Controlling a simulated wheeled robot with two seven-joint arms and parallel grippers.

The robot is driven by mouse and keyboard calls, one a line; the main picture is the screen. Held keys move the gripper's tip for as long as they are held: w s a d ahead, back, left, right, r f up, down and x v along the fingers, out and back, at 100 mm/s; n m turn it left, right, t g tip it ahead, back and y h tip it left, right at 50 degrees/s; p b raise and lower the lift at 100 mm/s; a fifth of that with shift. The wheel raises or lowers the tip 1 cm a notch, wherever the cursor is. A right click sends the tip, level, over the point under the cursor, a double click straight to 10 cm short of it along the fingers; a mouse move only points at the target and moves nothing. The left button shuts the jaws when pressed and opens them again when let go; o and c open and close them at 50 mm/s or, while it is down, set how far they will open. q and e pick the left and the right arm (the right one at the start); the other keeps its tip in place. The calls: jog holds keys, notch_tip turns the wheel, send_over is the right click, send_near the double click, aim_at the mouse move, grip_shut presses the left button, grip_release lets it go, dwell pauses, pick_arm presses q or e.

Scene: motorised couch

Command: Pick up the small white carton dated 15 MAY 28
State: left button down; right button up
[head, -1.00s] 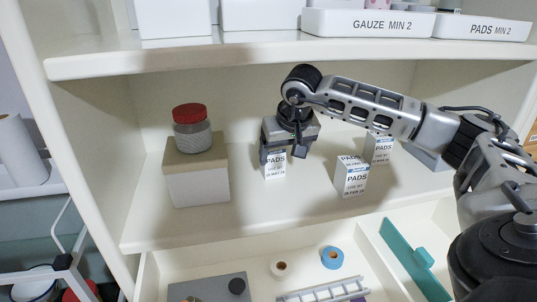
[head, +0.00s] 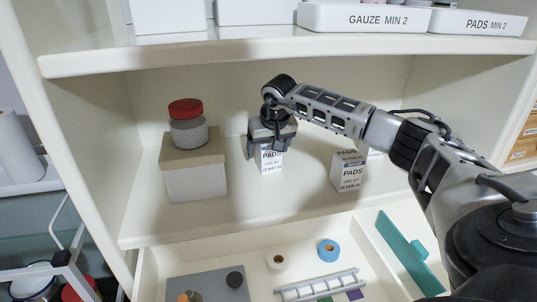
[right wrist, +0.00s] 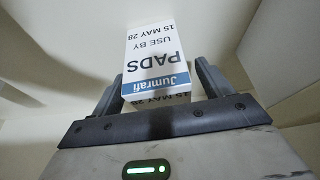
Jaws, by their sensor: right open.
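The small white carton (head: 271,161) stands upright on the middle shelf. In the right wrist view the same carton (right wrist: 154,62) reads PADS, USE BY 15 MAY 28, with a blue Jumrafi band. My right gripper (head: 264,150) is at the carton, its fingers open on either side of it. In the right wrist view the gripper (right wrist: 158,85) has a finger left and right of the carton, with a gap visible on the right side. Whether the left finger touches cannot be told. My left gripper is not in view.
Another PADS carton (head: 349,172) stands to the right, dated FEB 28, with one more partly hidden behind my arm. A box (head: 194,178) with a red-lidded jar (head: 187,124) stands left. The upper shelf (head: 250,56) hangs above; an open drawer (head: 210,262) lies below.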

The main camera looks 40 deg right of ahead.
jog(key=c, duration=1.1)
jog(key=shift+o, duration=0.2)
jog(key=shift+r, duration=0.1)
